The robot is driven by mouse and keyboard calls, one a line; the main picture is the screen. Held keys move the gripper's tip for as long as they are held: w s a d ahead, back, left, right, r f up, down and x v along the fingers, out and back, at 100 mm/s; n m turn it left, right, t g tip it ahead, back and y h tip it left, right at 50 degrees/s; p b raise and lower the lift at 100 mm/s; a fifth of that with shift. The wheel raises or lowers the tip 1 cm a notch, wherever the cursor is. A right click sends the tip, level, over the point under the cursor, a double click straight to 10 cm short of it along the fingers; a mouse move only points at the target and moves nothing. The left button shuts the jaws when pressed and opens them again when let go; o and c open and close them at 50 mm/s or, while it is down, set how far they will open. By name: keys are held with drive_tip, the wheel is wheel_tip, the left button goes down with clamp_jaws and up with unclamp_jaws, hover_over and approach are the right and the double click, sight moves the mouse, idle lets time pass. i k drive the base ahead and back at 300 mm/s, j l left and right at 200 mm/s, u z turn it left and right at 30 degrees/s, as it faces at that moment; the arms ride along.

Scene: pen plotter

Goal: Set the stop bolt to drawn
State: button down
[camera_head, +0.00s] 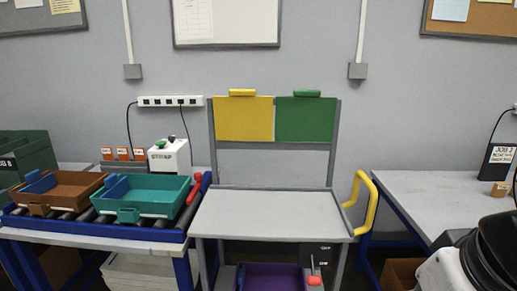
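No part in view is clearly readable as the stop bolt. A red-ended part (198,177) stands at the right end of the blue roller conveyor (150,235), next to the teal tray (180,205). A white box (169,157) with a dark knob on top stands behind the trays; its small label seems to begin with "STOP". A thin lever (312,264) with red at its foot shows under the middle bench. I cannot tell which of these belongs to the bolt or how it is set. My gripper is out of view; part of my arm shows at the lower right.
A brown tray (60,190) also sits on the rollers. The middle bench top (270,215) is bare, with yellow (243,119) and green (304,119) panels behind and a yellow handle (362,203) at its right. A purple bin (270,270) is below. The right table (425,195) is mostly clear.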

sight(198, 176)
drive_tip(key=i+j+u, duration=0.45)
drive_tip(key=i+j, duration=1.45)
drive_tip(key=j, duration=0.15)
